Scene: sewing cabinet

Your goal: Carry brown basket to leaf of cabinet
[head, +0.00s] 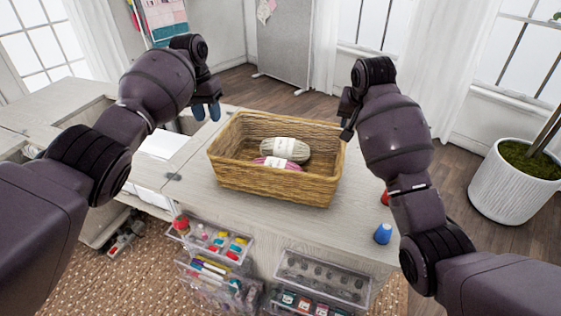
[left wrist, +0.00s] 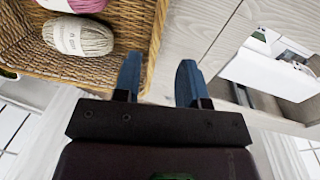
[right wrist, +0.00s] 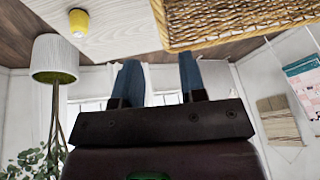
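The brown wicker basket (head: 275,187) stands upright on the pale wooden cabinet top (head: 212,215), to the right of a hinged seam. It holds a beige yarn ball (head: 291,149) and a pink one (head: 270,163). My left gripper (head: 207,111) is open and empty beyond the basket's far left corner; in the left wrist view the basket wall (left wrist: 140,30) lies just left of its fingers. My right gripper (right wrist: 158,80) is open and empty near the basket's right end, which shows at the upper right of the right wrist view (right wrist: 235,22). The head view mostly hides its fingers.
A blue spool (head: 383,234) and a red one (head: 385,197) stand near the right edge of the top. A yellow spool (right wrist: 78,22) shows in the right wrist view. Clear drawers (head: 320,278) sit below in front. A potted plant (head: 515,185) stands right.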

